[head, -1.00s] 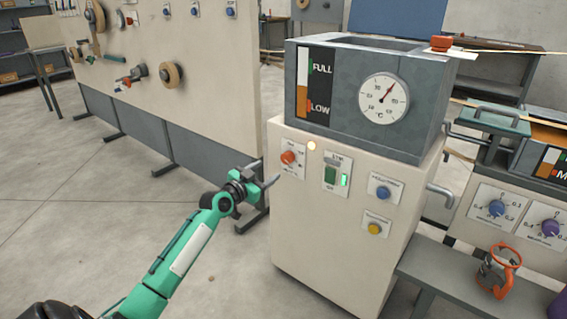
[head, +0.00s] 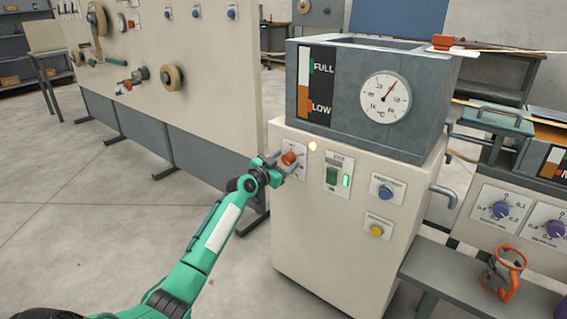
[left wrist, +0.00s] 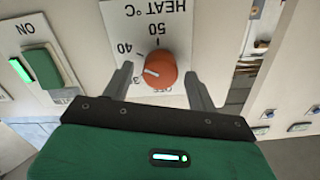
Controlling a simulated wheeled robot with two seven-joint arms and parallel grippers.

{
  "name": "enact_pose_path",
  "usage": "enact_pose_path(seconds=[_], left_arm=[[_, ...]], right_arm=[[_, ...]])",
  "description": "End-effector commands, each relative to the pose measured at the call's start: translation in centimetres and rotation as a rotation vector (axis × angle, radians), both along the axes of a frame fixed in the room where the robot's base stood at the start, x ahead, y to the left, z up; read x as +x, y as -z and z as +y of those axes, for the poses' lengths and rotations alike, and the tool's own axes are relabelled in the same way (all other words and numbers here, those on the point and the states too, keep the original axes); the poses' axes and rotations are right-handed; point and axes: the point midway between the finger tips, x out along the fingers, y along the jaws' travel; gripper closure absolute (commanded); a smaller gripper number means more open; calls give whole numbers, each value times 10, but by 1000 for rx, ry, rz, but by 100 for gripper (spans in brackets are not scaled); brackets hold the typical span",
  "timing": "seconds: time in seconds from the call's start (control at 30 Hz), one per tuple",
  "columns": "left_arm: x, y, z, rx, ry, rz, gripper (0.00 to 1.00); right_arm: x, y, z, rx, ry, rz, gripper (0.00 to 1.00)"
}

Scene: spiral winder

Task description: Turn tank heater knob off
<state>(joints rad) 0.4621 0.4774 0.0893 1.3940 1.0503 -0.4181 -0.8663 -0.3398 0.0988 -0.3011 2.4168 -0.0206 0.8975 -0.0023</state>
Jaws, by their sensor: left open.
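The tank heater knob (head: 288,158) is a small orange-red knob on a white dial plate at the left of the cream cabinet front. In the left wrist view the knob (left wrist: 160,69) sits on a plate (left wrist: 132,20) marked HEAT °C with 40 and 50, seen upside down. Its pale pointer line lies toward the lower left, near a partly hidden number. My left gripper (head: 285,166) is at the knob. In the left wrist view the open fingers of my left gripper (left wrist: 160,86) stand on both sides of the knob, with gaps. My right gripper is not in view.
Beside the plate is a green switch (head: 331,175) with a lit green strip. A blue knob (head: 385,192) and a yellow knob (head: 376,231) are further right. The grey tank (head: 345,85) with a temperature gauge (head: 385,99) stands on top. A panel wall (head: 190,100) is close on the left.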

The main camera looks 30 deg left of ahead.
Motion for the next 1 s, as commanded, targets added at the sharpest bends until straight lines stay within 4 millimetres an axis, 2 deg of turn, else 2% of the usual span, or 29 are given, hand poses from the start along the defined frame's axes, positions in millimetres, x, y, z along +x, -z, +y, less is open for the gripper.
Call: enact_pose_path(seconds=[0.13,0.3,0.37,0.67,1.0], left_arm=[[0,0,0,0,0,0,43],[0,0,0,0,0,0,77],[0,0,0,0,0,0,86],[0,0,0,-32,0,2,86],[0,-1,0,-242,1,19,86]], right_arm=[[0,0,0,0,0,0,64],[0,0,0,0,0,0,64],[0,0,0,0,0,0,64],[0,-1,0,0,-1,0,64],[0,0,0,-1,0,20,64]])
